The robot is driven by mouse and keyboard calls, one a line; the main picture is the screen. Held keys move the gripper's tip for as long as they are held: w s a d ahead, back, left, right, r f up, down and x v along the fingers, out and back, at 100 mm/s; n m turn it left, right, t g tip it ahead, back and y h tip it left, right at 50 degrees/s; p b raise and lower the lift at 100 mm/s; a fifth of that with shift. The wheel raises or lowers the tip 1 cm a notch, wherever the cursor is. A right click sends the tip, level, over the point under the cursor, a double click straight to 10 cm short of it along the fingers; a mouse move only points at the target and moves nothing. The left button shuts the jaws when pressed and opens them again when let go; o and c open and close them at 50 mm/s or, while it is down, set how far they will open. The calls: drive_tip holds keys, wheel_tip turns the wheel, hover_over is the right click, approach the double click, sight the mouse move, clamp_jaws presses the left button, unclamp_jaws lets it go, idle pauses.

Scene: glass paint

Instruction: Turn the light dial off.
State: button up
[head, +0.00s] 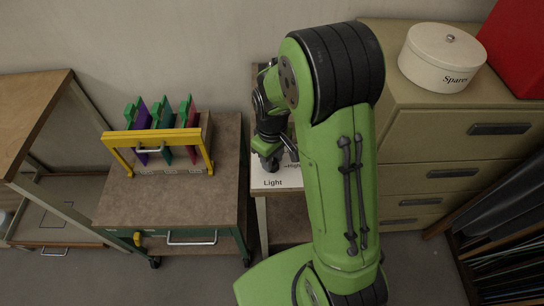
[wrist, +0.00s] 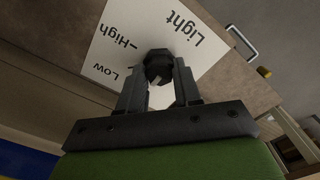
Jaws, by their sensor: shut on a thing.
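The light dial (wrist: 157,66) is a dark knob on a white panel (wrist: 108,44) printed with "Light", "High" and "Low". My gripper (wrist: 160,78) is shut on the dial, with one finger on each side of it in the wrist view. My arm hides the right part of the panel and the dial there. I cannot tell exactly which mark the dial points at.
A wheeled cart (head: 170,205) with a yellow-framed rack (head: 151,139) of coloured panels stands to the left. A beige drawer cabinet (head: 455,150) bears a white "Spares" tin (head: 442,58) to the right. Shelving with dark sheets (head: 515,225) stands at the lower right.

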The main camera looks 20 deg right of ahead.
drive_tip(key=o, duration=1)
drive_tip(key=shift+o, duration=0.2)
wheel_tip(320, 180, up, 16)
drive_tip(key=p, duration=0.4)
drive_tip(key=shift+f, duration=0.1)
drive_tip(key=s+r+m+t, duration=0.2)
drive_tip(key=s+r, duration=0.1)
drive_tip(key=s, duration=0.6)
drive_tip(key=s+r+m+t, duration=0.3)
drive_tip(key=s+r, duration=0.1)
drive_tip(key=s, duration=0.4)
drive_tip(key=shift+s+m+t, duration=0.3)
drive_tip(key=shift+s, duration=0.05)
